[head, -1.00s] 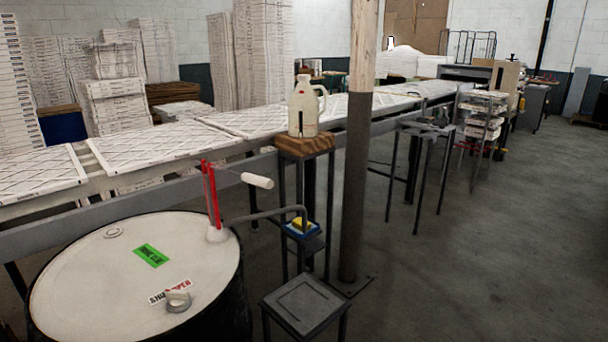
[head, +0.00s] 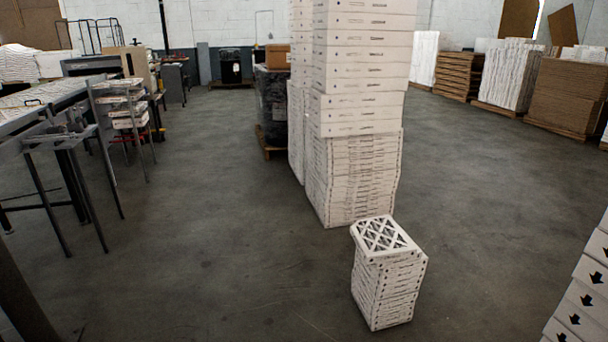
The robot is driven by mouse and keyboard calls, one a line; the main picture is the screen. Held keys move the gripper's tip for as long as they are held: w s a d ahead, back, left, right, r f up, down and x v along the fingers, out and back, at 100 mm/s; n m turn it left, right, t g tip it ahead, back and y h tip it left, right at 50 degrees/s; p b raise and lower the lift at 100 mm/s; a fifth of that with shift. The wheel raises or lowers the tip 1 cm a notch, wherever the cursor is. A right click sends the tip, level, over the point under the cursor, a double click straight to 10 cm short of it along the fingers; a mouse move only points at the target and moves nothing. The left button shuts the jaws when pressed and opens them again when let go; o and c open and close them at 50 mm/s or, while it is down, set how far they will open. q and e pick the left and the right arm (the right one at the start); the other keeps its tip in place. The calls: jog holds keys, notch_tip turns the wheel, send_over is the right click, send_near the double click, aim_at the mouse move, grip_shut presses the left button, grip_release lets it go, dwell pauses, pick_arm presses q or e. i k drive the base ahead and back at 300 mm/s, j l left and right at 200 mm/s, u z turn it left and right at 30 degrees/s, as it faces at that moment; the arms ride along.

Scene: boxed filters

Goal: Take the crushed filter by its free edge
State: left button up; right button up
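I cannot make out a crushed filter in the head view. A short stack of small boxed filters (head: 388,285) stands on the floor right of centre, with a lattice-faced filter (head: 382,236) on top. That top filter looks flat and whole. A tall stack of white filter boxes (head: 362,110) rises just behind it. Neither of my grippers shows in the view.
A conveyor table with metal stands (head: 62,140) runs along the left. A rack with several filters (head: 124,108) stands beside it. More boxes (head: 590,300) edge in at lower right. Pallet stacks (head: 565,95) line the back right. The concrete floor (head: 200,240) is open in the middle.

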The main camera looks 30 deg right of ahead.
aim_at(379, 238)
jog(key=i+l+z, duration=0.1)
jog(key=z, duration=1.4)
jog(key=i+j, duration=0.35)
jog(key=i+l+z, duration=0.05)
jog(key=i, duration=0.05)
